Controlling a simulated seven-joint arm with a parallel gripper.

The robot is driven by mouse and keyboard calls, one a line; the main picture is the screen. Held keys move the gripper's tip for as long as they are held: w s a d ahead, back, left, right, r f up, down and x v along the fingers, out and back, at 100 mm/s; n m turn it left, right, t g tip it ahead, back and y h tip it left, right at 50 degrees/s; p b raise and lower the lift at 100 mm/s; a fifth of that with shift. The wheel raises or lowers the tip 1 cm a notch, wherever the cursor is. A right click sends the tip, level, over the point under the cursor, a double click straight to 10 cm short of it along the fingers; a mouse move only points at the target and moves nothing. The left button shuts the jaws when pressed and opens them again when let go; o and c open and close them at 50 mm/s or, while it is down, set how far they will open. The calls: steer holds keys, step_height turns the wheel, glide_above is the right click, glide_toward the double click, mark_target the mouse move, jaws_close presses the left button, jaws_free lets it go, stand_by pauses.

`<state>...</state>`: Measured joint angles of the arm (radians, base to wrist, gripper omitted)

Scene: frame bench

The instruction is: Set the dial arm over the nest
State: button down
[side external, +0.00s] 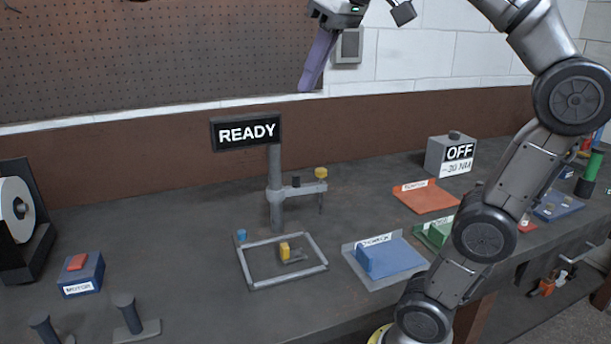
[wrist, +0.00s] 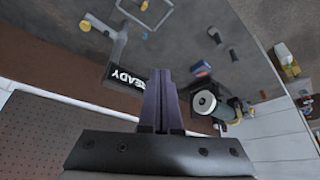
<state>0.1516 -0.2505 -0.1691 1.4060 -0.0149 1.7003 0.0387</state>
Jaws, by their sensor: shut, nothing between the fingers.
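The dial arm (side external: 305,188) is a grey horizontal bar reaching right from the post (side external: 276,205), with a yellow knob (side external: 321,173) at its end and a thin stem below. Its knob also shows in the wrist view (wrist: 85,25). A grey rectangular frame (side external: 262,284) lies in front of the post, with a small yellow block (side external: 285,250) inside it; I cannot tell which part is the nest. The dial arm points to the right of the frame, not over it. My gripper (side external: 306,88) is shut and empty, high above the bench near the pegboard.
A READY sign (side external: 246,131) tops the post. A MOTOR box (side external: 81,275) and dark knobbed posts (side external: 127,312) stand left. Bare bench lies left of the post.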

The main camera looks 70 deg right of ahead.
steer(key=w+d+r+m+g+h, duration=0.1)
steer(key=w+d+m, duration=0.2)
steer(key=w+d, duration=0.45)
steer(key=m+g+h, duration=0.1)
steer(key=m+g, duration=0.1)
steer(key=m, duration=0.3)
glide_above(297, 185)
steer(key=d, duration=0.5)
step_height(297, 185, down, 22)
steer(key=shift+a, duration=0.1)
step_height(297, 185, down, 9)
steer(key=shift+s+a+f, duration=0.15)
steer(key=shift+s+a, duration=0.1)
steer(key=shift+a, duration=0.05)
